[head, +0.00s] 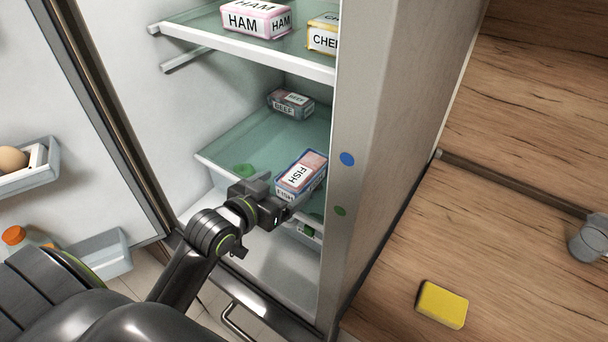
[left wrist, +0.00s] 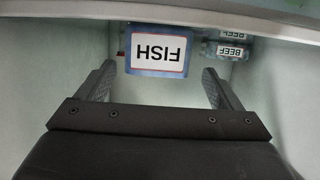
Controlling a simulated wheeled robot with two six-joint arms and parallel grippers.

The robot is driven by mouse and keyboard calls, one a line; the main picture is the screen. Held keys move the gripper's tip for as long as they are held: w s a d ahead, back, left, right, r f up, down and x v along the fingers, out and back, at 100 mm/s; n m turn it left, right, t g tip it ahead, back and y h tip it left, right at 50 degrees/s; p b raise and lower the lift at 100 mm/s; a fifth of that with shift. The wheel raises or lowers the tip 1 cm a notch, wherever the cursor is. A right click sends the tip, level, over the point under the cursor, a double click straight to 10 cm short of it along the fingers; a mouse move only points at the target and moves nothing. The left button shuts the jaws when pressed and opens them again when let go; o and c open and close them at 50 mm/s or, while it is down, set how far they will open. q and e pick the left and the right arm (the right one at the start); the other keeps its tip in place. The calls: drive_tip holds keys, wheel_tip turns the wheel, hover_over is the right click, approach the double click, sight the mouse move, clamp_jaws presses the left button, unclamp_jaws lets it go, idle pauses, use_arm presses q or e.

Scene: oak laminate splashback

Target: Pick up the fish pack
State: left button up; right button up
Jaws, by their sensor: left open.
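The fish pack (head: 301,173) is a blue-edged pack with a white FISH label. It lies on the lower glass shelf of the open fridge, near the shelf's front edge. In the left wrist view the fish pack (left wrist: 157,50) lies ahead of the fingertips, roughly centred between them. My left gripper (head: 279,198) is just in front of the pack in the head view. In the left wrist view its jaws (left wrist: 157,80) are spread apart with nothing between them. My right gripper is not in view.
A beef pack (head: 290,104) lies farther back on the same shelf (head: 240,140). The upper shelf (head: 250,55) holds a ham pack (head: 256,18) and another pack (head: 323,35). The fridge side wall (head: 390,120) stands right. A yellow sponge (head: 442,304) lies on the wooden counter.

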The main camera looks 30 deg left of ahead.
sight(298, 181)
use_arm(q)
drive_tip(key=shift+f+p+x, duration=0.25)
drive_tip(key=shift+p+x, duration=0.15)
drive_tip(key=shift+x, duration=1.2)
drive_tip(key=shift+f+p+x, duration=0.2)
drive_tip(key=shift+p+x, duration=0.15)
drive_tip(key=shift+x, duration=1.25)
drive_tip(key=shift+s+d, duration=0.2)
drive_tip(key=shift+s, duration=0.05)
drive_tip(key=shift+c, duration=0.5)
drive_tip(key=c, duration=1.2)
drive_tip(key=shift+r, duration=0.1)
drive_tip(key=shift+c, duration=0.2)
